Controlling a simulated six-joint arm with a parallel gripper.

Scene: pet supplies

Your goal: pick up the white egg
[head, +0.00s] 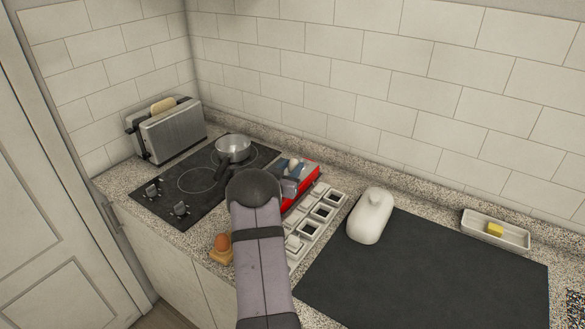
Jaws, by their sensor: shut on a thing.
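My gripper (291,176) is shut over the red object on the counter, right of the cooktop. A small pale rounded thing (294,164), which looks like the white egg, shows at its fingers. My arm and the gripper body hide much of this spot, so I cannot tell whether the egg is clear of what lies below. The red object (312,182) is partly hidden under the gripper. A brown egg (222,241) stands apart in a small wooden holder (220,256) near the counter's front edge.
A black cooktop (160,207) carries a metal pan (233,147); a toaster (172,132) stands behind. Several white square cups (329,198) stand right of my arm. A tray (513,238) holds a yellow block (495,229).

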